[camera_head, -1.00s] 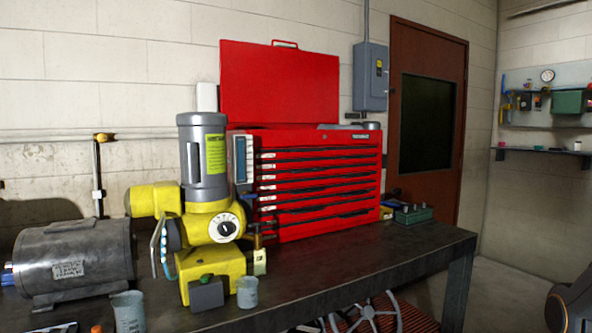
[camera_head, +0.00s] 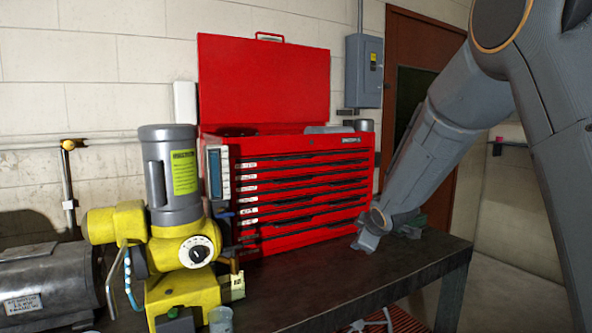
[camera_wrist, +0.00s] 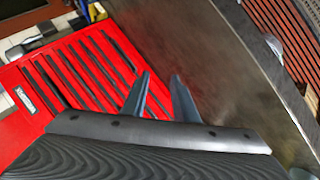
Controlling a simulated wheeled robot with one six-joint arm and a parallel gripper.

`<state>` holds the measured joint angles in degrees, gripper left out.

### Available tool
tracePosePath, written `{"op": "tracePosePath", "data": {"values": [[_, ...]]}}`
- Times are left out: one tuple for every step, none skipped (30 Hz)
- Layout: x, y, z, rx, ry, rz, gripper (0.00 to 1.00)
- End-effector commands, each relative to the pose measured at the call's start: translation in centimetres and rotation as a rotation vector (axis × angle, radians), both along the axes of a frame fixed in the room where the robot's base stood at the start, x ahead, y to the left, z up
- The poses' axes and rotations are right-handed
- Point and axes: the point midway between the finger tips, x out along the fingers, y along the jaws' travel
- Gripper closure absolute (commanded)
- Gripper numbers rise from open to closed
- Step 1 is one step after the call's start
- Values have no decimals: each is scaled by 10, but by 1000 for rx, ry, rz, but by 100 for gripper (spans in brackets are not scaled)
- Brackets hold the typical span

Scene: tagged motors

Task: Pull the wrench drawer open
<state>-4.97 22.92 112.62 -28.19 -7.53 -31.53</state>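The red tool chest (camera_head: 350,141) stands on the workbench against the wall with its lid up. Its front has several shallow drawers (camera_head: 300,197) with small white labels at their left ends. The labels are too small to read, so I cannot tell which is the wrench drawer. All drawers look shut. My gripper (camera_head: 370,243) is just right of the chest's lower right front, above the bench. In the wrist view my gripper (camera_wrist: 160,75) has its two fingers apart with nothing between them. The chest's drawer fronts (camera_wrist: 88,75) lie to their left, apart from the fingers.
A yellow and grey motor (camera_head: 175,200) stands close to the chest's left front, with a brass padlock (camera_head: 237,284) by its base. A grey motor (camera_head: 45,285) lies at far left. The dark workbench (camera_head: 310,285) is bare in front of the chest.

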Motion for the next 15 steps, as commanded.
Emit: {"op": "tracePosePath", "data": {"values": [[34, 27, 32, -57, -110, 127, 74], [50, 42, 47, -92, -175, 200, 74], [69, 62, 65, -136, -256, 289, 74], [80, 75, 78, -166, -315, 349, 74], [89, 88, 89, -193, -368, 404, 74], [99, 104, 102, -227, -431, 468, 74], [104, 114, 110, -248, -473, 509, 74], [108, 123, 117, -266, -510, 545, 74], [112, 133, 123, -288, -550, 584, 74], [114, 139, 128, -301, -575, 608, 74], [115, 144, 132, -310, -596, 627, 74], [117, 149, 134, -320, -615, 644, 74], [118, 151, 136, -326, -625, 654, 74], [120, 154, 137, -329, -633, 662, 74], [122, 156, 138, -331, -639, 666, 74]]}}
